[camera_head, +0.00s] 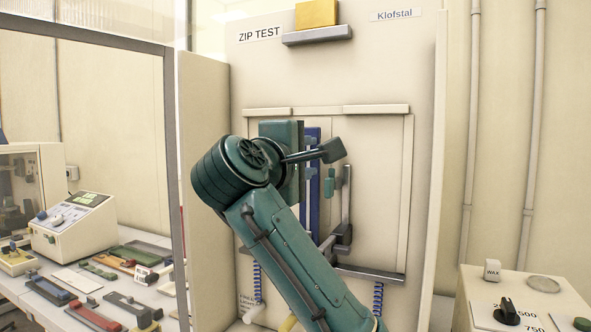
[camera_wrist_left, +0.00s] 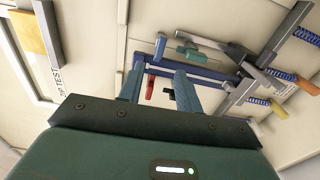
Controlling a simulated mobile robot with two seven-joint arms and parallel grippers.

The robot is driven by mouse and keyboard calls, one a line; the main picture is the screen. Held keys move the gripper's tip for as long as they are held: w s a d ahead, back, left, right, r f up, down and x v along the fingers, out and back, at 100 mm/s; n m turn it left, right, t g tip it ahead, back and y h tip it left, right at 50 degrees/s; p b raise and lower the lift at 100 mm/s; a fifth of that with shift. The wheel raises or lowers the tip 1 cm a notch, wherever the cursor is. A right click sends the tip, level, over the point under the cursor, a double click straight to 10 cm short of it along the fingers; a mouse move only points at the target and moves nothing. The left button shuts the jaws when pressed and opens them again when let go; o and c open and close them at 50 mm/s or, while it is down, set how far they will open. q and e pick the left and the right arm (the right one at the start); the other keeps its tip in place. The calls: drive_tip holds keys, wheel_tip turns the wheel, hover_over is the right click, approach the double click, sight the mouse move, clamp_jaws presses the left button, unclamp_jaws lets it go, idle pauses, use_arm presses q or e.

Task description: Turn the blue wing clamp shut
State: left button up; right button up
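In the left wrist view my left gripper (camera_wrist_left: 159,72) points at the zip test fixture. Its two fingers are spread, with a gap between them. A small blue upright piece (camera_wrist_left: 160,46), which looks like the wing of the clamp, stands just beyond the fingertips. I cannot tell whether they touch it. A long blue bar (camera_wrist_left: 215,76) crosses behind the fingers. It also shows upright in the head view (camera_head: 314,195). A red piece (camera_wrist_left: 150,87) shows in the gap. My right gripper is not in view.
A teal handle (camera_wrist_left: 202,39) and grey rails (camera_wrist_left: 290,32) lie right of the clamp, with coiled blue cords (camera_head: 378,298) hanging below. A yellow block (camera_head: 316,14) sits on a shelf above. A side table (camera_head: 113,325) holds a control box and parts.

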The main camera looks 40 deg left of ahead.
use_arm(q)
drive_tip(key=shift+b+v, duration=0.3)
drive_tip(key=shift+v, duration=1.85)
